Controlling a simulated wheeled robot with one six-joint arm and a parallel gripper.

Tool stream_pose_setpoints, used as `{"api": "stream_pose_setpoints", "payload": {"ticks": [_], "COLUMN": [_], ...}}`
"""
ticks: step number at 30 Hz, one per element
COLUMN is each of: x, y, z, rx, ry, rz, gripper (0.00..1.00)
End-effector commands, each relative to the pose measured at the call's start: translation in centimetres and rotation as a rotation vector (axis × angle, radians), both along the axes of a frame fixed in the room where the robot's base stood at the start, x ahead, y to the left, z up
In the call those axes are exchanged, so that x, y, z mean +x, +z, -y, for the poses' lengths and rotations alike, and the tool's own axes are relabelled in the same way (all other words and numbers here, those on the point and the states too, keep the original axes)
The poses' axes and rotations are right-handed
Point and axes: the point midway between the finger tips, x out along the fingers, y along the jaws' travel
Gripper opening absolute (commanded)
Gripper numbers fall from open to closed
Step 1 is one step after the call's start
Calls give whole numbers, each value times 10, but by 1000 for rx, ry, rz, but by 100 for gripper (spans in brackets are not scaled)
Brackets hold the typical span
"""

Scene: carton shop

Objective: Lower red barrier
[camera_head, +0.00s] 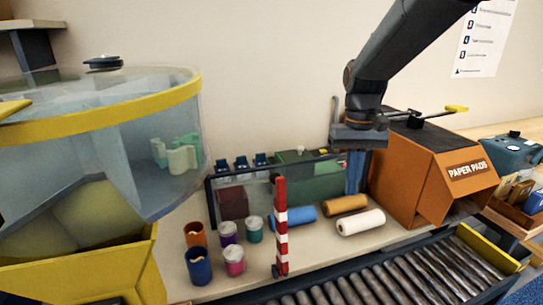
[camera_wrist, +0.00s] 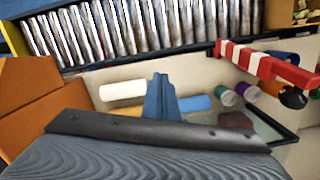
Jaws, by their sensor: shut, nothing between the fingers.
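The red barrier (camera_head: 281,227) is a red-and-white striped bar standing upright at the near edge of the bench, beside the roller conveyor. Its lower end has a small dark pivot. It also shows in the wrist view (camera_wrist: 262,62) at upper right, slanting across the picture. My gripper (camera_head: 354,190) points down to the right of the barrier, above the bench, behind the paper rolls. Its blue fingers (camera_wrist: 162,92) are together in the wrist view, with nothing between them. It is apart from the barrier.
The roller conveyor (camera_head: 375,283) runs along the front. Blue, orange and white rolls (camera_head: 361,222) lie between barrier and orange paper-pads box (camera_head: 425,175). Several cups (camera_head: 199,266) stand left of the barrier. A dark-framed clear panel (camera_head: 209,200) and a large clear drum (camera_head: 110,140) are behind and left.

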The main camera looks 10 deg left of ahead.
Motion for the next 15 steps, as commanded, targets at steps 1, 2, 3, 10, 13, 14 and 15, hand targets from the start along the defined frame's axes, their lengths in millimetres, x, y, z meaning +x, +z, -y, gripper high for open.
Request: {"api": "stream_pose_setpoints", "payload": {"ticks": [1,2,3,10,13,14,15], "x": [16,23,31,53,51,50,47], "y": [14,22,32,89,110,115,121], "z": [-24,-37,-54,-149,-184,-192,-203], "rx": [-4,-7,-12,-48,-65,-70,-75], "ry": [32,48,69,188,232,244,258], "rz": [-17,-29,-46,-138,-172,-181,-191], "gripper": [0,0,0,0,0,0,0]}}
